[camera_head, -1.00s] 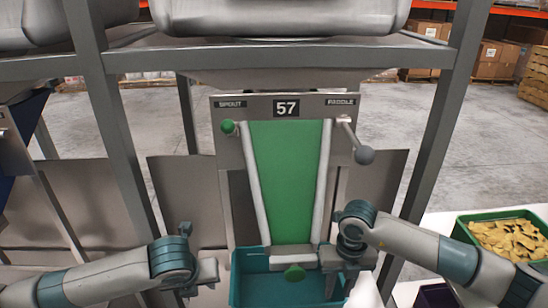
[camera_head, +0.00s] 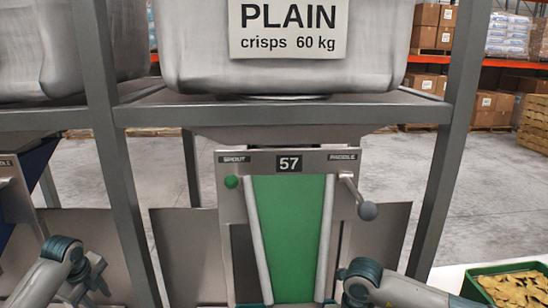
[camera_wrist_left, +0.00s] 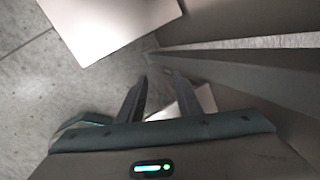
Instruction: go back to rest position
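My left gripper (camera_head: 97,277) is at the lower left in the head view, in front of the grey panels and clear of the weigher. In the left wrist view its two fingers (camera_wrist_left: 157,76) are apart with nothing between them. The weigher's plate 57 (camera_head: 288,164) has a green spout knob (camera_head: 231,182) at left and a grey-balled paddle lever (camera_head: 367,211) at right.
A grey hopper labelled PLAIN crisps 60 kg (camera_head: 380,60) sits above on a steel frame (camera_head: 455,130). A green crate (camera_head: 480,294) of crisps stands at the lower right. Open concrete floor lies behind, with boxes on racks (camera_head: 490,108).

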